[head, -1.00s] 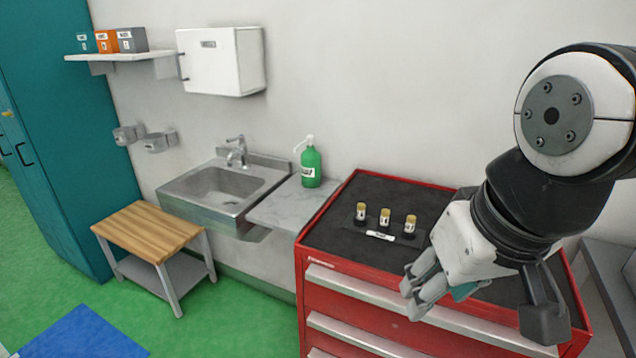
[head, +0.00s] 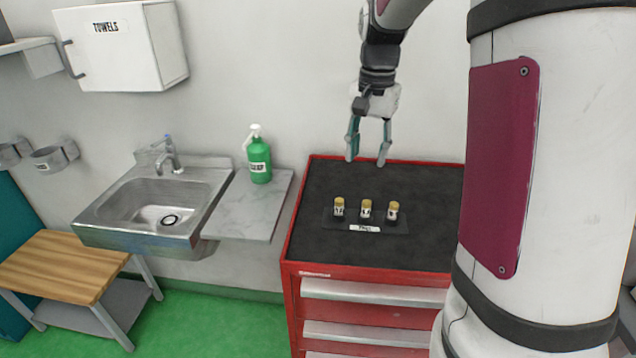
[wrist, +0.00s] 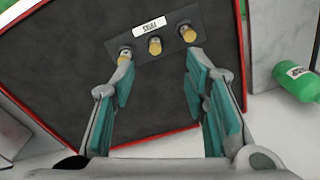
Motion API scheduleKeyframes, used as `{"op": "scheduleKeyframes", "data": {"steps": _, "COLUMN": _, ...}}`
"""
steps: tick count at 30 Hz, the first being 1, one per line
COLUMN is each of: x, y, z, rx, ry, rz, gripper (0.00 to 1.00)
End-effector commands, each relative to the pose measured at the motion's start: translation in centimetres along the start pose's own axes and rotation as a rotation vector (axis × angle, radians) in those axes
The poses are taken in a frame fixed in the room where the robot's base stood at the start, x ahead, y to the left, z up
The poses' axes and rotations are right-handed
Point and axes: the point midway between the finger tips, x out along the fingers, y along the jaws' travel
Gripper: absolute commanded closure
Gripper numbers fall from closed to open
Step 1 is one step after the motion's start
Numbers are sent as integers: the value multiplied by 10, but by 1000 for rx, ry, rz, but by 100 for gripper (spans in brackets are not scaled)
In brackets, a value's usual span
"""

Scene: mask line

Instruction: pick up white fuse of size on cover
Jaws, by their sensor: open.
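Three white fuses with yellow-gold caps stand upright in a row on a dark holder (head: 378,221) on the red cabinet's black top. In the head view they are the left fuse (head: 339,207), the middle fuse (head: 366,209) and the right fuse (head: 393,211). The wrist view shows the three caps (wrist: 155,45) beyond my fingertips. My gripper (head: 368,160) is open and empty, pointing down above the back of the cabinet top, behind the fuses. No separate cover with a size is readable.
The red tool cabinet (head: 375,270) has a raised red rim around its black top. Left of it are a marble counter (head: 240,215) with a green pump bottle (head: 259,160), and a steel sink (head: 150,200). The cabinet top around the holder is clear.

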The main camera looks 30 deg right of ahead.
Motion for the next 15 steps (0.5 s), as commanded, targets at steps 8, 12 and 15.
{"op": "scheduleKeyframes", "data": {"steps": 8, "x": 20, "y": 3, "z": -28, "rx": 90, "ry": -17, "rz": 31, "gripper": 58}}
{"op": "scheduleKeyframes", "data": {"steps": 12, "x": 39, "y": 4, "z": -28, "rx": 94, "ry": -19, "rz": 34, "gripper": 58}}
{"op": "scheduleKeyframes", "data": {"steps": 15, "x": 58, "y": 5, "z": -27, "rx": 93, "ry": -20, "rz": 35, "gripper": 58}}
